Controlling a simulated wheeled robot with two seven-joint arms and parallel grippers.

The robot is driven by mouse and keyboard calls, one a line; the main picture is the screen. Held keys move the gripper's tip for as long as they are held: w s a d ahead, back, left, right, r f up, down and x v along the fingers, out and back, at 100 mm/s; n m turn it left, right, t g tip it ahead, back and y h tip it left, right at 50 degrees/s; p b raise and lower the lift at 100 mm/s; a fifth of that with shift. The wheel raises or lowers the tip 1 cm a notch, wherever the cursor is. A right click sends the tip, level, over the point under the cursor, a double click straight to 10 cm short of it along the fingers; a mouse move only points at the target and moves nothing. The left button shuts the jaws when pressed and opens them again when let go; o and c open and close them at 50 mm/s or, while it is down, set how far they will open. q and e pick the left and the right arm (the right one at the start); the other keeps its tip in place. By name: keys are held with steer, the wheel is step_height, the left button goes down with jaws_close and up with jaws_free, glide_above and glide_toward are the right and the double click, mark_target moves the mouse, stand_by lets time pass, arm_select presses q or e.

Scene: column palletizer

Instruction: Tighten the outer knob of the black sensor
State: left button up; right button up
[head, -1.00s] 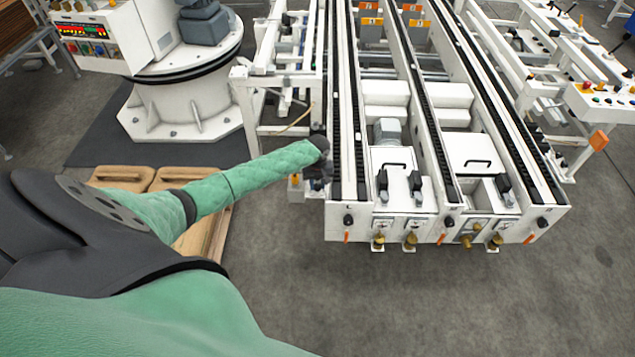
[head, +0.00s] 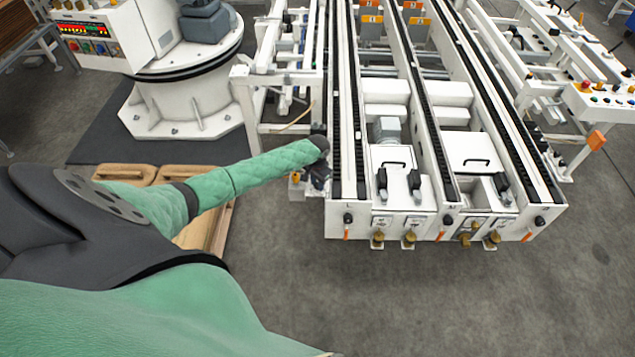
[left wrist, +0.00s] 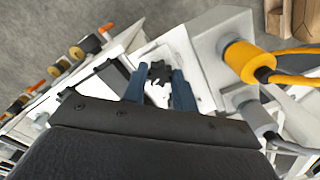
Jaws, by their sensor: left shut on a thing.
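My left gripper (head: 319,178) is at the left side of the white conveyor frame, near its front end. In the left wrist view its two dark blue fingers (left wrist: 158,90) stand on either side of a small black lobed knob (left wrist: 158,71), and the gripper is shut on it. The knob sits against a white surface. The fingers and the gripper body hide part of what is around it. I cannot clearly make out the black sensor's body. My right gripper is not in view.
The conveyor (head: 395,231) has long black chain tracks and brass fittings at its front. In the left wrist view, a yellow connector (left wrist: 246,60) and a grey connector (left wrist: 258,116) with cables are close at the right. A wooden pallet (head: 222,212) lies left. Floor in front is clear.

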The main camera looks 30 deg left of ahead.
arm_select(q)
steer(key=m, duration=0.3)
steer(key=shift+m, duration=0.3)
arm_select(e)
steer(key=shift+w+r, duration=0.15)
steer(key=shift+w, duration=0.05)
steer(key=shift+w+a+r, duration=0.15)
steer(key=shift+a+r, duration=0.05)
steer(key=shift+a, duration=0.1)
arm_select(q)
steer(key=o, duration=1)
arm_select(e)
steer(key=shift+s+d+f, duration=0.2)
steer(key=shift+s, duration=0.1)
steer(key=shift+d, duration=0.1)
arm_select(q)
steer(key=shift+r, duration=0.15)
